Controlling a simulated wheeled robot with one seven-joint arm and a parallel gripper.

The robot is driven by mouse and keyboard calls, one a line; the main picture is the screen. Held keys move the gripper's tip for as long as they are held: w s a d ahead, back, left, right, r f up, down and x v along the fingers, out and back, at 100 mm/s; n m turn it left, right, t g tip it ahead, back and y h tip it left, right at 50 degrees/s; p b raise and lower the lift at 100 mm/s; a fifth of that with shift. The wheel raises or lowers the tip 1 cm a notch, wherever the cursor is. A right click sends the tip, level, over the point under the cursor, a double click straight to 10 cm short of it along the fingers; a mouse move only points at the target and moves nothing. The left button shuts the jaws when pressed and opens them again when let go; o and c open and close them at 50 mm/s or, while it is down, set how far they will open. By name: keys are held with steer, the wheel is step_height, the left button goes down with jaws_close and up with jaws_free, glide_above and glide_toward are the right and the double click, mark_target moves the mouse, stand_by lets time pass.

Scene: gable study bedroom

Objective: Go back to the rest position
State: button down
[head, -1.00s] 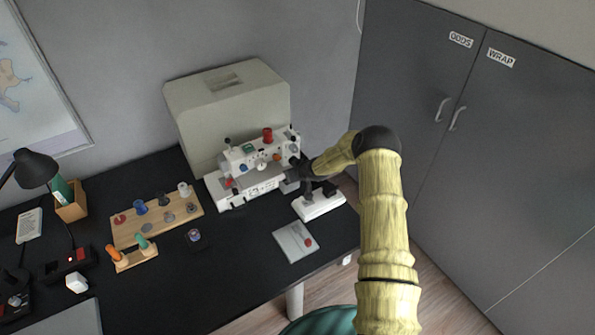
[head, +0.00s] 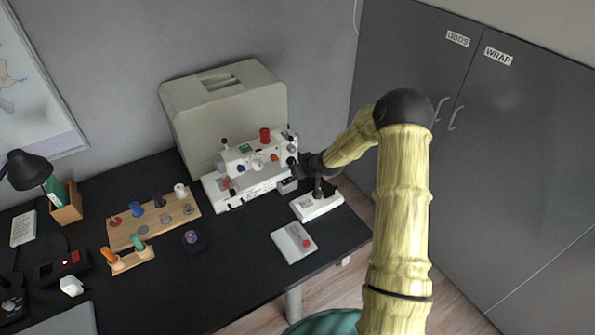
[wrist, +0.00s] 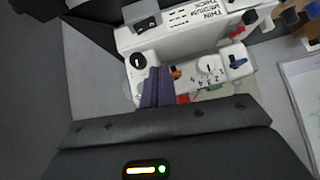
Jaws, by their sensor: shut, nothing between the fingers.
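My gripper (head: 299,170) is at the right end of a white sewing machine (head: 240,168), at the back of the black desk. The wrist view shows its fingers (wrist: 157,86) together, with nothing held. They lie in front of the machine's face (wrist: 205,65), by a black knob and a numbered dial. I cannot tell whether they touch it. My arm reaches in from the lower right, elbow raised.
A beige cover (head: 225,105) stands behind the machine. A wooden spool rack (head: 125,235) is left. Grey cabinets (head: 500,150) stand right of my arm.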

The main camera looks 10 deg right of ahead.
stand_by(0.4)
steer(key=s+r+m+g+h, duration=0.1)
steer(key=s+r, duration=0.4)
steer(key=s, duration=0.6)
steer(key=s+a+r+m+g+h, duration=0.1)
steer(key=s+r, duration=0.4)
steer(key=s, duration=0.6)
steer(key=s+a+r+m+g+h, duration=0.1)
steer(key=s+r+g, duration=0.2)
steer(key=s, duration=0.8)
step_height(320, 180, up, 3)
steer(key=shift+s+f+g+h, duration=0.1)
steer(key=shift+s+g+h, duration=0.05)
steer(key=shift+g+h, duration=0.15)
